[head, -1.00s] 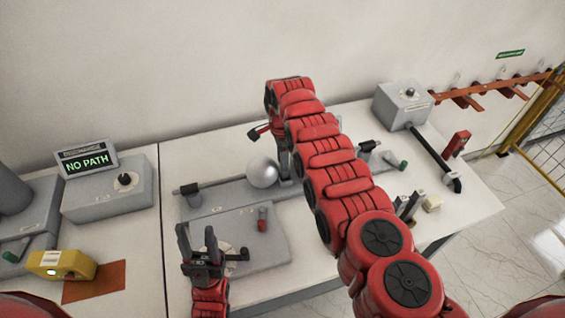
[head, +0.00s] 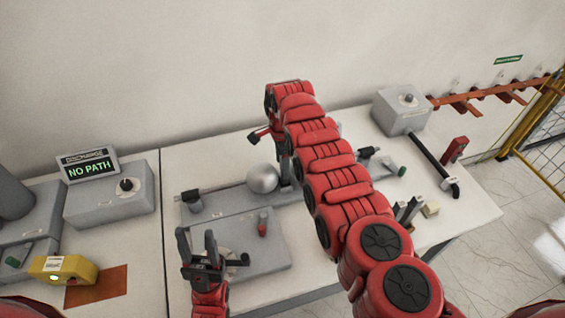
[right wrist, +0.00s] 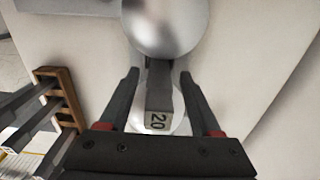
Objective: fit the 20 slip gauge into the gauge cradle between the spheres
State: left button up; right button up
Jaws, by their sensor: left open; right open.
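The 20 slip gauge (right wrist: 157,98) is a grey bar with a pale end marked 20, standing between the fingers of my open right gripper (right wrist: 159,76) in the right wrist view. Gaps show on both sides of it. A shiny sphere (right wrist: 165,22) is just beyond it, and a second bright rounded surface (right wrist: 180,124) shows partly beneath it. In the head view one sphere (head: 262,178) is visible on its rod; my right arm hides the gauge and other sphere. I cannot tell whether the gauge is seated in the cradle. My left gripper (head: 197,245) is open and empty.
Dark blocks (head: 408,210) and a cream block (head: 431,209) lie right of my arm. A grey box (head: 402,110) stands behind. A NO PATH display (head: 90,165) stands left.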

notch_tip(320, 180, up, 6)
jog(key=p, duration=0.3)
jog(key=shift+r, duration=2.35)
jog(key=shift+s, duration=0.1)
